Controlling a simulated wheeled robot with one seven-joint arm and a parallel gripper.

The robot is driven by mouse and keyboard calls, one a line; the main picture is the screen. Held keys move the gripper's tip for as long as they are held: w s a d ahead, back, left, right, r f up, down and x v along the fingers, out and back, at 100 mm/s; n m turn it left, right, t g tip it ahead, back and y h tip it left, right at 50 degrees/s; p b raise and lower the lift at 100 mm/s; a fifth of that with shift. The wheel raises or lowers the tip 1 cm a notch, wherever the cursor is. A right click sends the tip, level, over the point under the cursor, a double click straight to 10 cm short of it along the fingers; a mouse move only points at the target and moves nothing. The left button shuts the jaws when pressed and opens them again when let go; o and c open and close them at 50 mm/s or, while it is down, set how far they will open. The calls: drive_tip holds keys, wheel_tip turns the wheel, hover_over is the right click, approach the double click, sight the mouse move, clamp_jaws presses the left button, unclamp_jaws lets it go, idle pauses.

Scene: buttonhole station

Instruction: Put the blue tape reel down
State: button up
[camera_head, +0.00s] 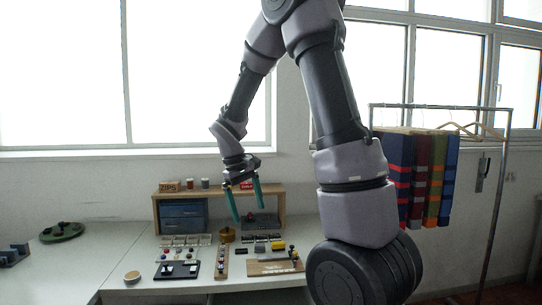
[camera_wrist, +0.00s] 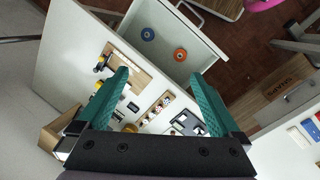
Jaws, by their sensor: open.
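A blue tape reel (camera_wrist: 147,34) lies flat in a pale open drawer (camera_wrist: 204,52), toward the top of the wrist view. An orange reel (camera_wrist: 180,55) lies in the same drawer, to its right and lower in that view; the two are apart. My gripper (camera_wrist: 160,74) has its teal fingers spread wide with nothing between them. In the head view my gripper (camera_head: 250,212) hangs above the work table, in front of the wooden shelf. The blue reel and the drawer do not show in the head view.
A rack (camera_head: 440,107) with coloured garments stands at right. A cardboard box (camera_wrist: 285,85) sits beyond the drawer.

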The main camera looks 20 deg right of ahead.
drive_tip(key=s+r+m+t+y, duration=0.4)
drive_tip(key=s+r+m+t, duration=0.3)
drive_tip(key=s+r, duration=1)
drive_tip(key=shift+s+r+m+t+y, duration=0.25)
drive_tip(key=shift+r+m+t+y, duration=0.05)
drive_tip(key=shift+r+t, duration=0.1)
